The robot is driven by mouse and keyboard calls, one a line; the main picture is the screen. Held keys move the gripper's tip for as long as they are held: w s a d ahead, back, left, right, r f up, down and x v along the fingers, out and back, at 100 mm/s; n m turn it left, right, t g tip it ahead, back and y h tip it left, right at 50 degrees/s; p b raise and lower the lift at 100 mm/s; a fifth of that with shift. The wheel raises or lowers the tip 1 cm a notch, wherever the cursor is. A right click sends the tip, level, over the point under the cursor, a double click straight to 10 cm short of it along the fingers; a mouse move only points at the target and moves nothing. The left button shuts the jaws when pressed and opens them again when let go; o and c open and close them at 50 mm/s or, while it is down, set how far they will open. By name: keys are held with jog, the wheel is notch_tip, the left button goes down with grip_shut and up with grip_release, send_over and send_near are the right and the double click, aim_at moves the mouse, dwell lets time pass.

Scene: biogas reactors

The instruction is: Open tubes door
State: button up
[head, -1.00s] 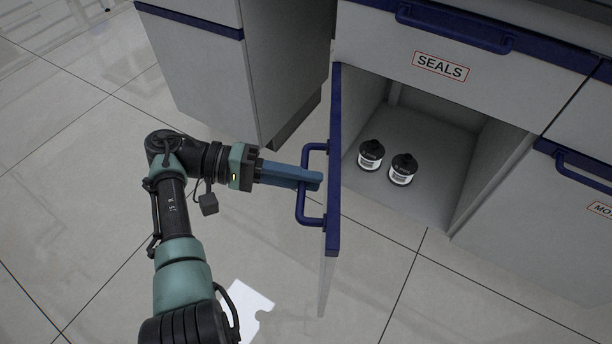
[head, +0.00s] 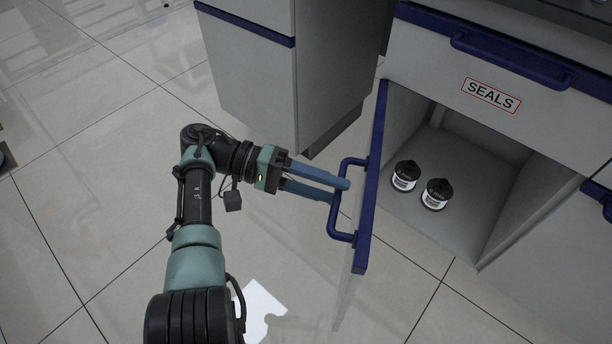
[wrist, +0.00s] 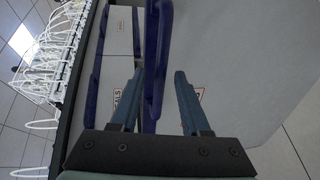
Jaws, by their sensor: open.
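The cabinet door (head: 361,285) stands swung outward, showing its blue edge and a blue handle (head: 343,236). The open compartment (head: 428,215) behind it is in view. My gripper (head: 338,191) is at the handle with its two blue fingers apart. In the wrist view the handle (wrist: 154,62) runs between the open fingers (wrist: 156,80), nearer the left one. Whether either finger touches it I cannot tell. A label on the door (wrist: 228,70) is partly hidden behind the right finger.
Two black-and-white containers (head: 406,175) (head: 436,193) stand in the compartment. Above is a drawer marked SEALS (head: 491,95) with a blue handle (head: 510,60). Another cabinet (head: 250,80) stands behind the door.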

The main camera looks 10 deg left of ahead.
jog(key=shift+b+v, duration=1.25)
jog(key=shift+v, duration=1.6)
